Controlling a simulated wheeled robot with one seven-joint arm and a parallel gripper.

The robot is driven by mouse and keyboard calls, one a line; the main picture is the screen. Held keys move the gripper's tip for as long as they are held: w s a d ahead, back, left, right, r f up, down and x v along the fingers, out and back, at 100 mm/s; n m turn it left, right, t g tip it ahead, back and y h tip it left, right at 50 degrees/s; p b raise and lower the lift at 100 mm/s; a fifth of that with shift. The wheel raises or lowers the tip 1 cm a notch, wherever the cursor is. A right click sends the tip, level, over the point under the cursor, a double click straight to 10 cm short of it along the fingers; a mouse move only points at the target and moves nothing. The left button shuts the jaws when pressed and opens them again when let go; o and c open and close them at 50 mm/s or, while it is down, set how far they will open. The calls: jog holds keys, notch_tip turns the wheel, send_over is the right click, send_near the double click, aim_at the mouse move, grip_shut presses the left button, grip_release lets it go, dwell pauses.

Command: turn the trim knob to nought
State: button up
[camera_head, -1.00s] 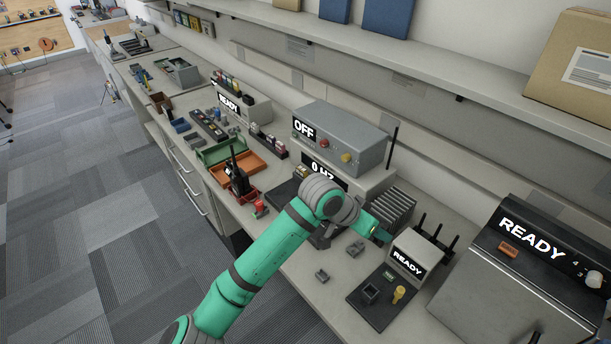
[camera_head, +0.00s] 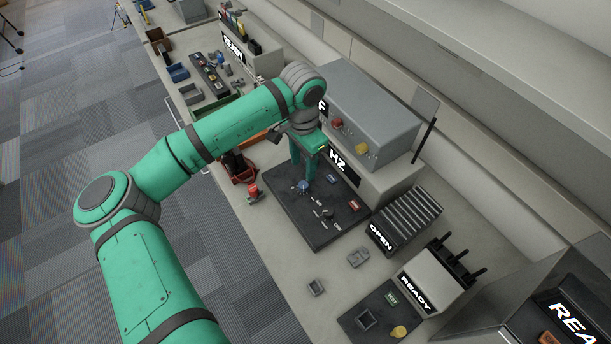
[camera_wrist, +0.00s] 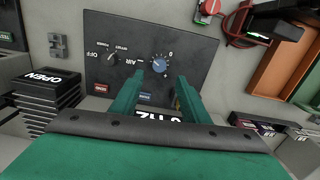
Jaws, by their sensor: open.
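The blue trim knob (camera_head: 304,187) stands on a dark control panel (camera_head: 290,218) on the bench. In the wrist view the knob (camera_wrist: 160,62) has a ring of white marks, with a 0 at its upper right; its pointer is too small to read. My gripper (camera_head: 307,172) is open and points down over the panel. In the wrist view its two green fingers (camera_wrist: 160,82) stand apart, just below the knob in the picture, with nothing between them. Whether the fingertips touch the knob cannot be told. The display (camera_head: 341,167) behind is partly hidden; HZ shows.
A black selector knob (camera_head: 327,214) and a red button (camera_head: 353,205) are on the same panel. A red-capped item (camera_head: 253,192) stands left of it. A grey box (camera_head: 365,110) is behind. A finned OPEN unit (camera_head: 410,217) and a READY box (camera_head: 432,278) stand to the right.

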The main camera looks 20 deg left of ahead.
aim_at(304, 184)
notch_tip(304, 184, down, 8)
jog(key=shift+a+r, duration=0.1)
jog(key=shift+d+f, duration=0.2)
jog(key=shift+f, duration=0.1)
jog(key=shift+c, duration=0.4)
jog(key=c, duration=1)
